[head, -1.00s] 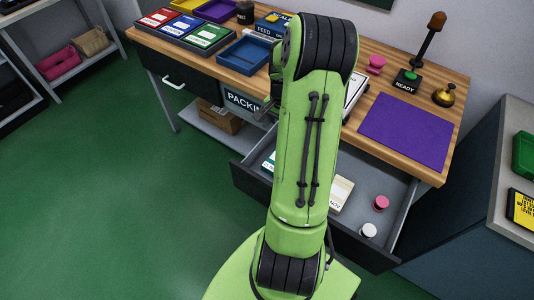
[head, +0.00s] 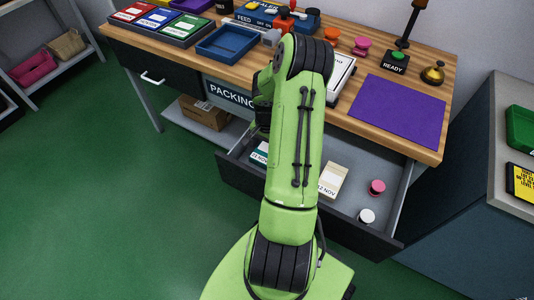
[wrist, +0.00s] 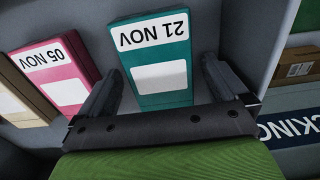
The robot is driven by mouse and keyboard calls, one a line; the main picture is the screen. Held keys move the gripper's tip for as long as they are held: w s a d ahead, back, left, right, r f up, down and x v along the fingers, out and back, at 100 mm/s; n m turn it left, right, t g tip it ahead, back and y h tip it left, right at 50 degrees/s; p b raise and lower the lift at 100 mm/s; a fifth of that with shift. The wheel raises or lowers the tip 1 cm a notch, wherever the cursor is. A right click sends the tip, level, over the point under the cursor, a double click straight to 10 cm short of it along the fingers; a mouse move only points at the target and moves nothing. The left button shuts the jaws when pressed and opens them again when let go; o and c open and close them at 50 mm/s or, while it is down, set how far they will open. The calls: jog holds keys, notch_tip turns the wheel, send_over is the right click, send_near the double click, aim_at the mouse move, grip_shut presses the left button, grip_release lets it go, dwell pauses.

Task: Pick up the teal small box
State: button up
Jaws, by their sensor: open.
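The teal small box (wrist: 160,60) lies in the open drawer, with a white label reading 21 NOV and a blank white patch. My gripper (wrist: 165,95) is open, with one finger on each side of the teal box's near end in the wrist view. In the head view a bit of the teal box (head: 260,152) shows at the drawer's left end, left of my arm. My gripper is mostly hidden behind my arm there.
A pink box (wrist: 57,72) marked 05 NOV lies close left of the teal box. A cream box (head: 332,181), a pink knob-like piece (head: 377,187) and a white one (head: 367,216) are in the drawer (head: 350,236). The packing bench (head: 440,110) is above.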

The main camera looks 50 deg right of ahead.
jog(key=shift+r, duration=0.1)
jog(key=shift+c, duration=0.2)
jog(key=c, duration=1.1)
notch_tip(320, 180, up, 10)
jog(key=p, duration=0.3)
jog(key=shift+r+p, duration=0.1)
jog(key=shift+p, duration=0.25)
notch_tip(320, 180, up, 9)
jog(key=p, duration=0.9)
send_over(267, 148)
jog(key=shift+r, duration=0.1)
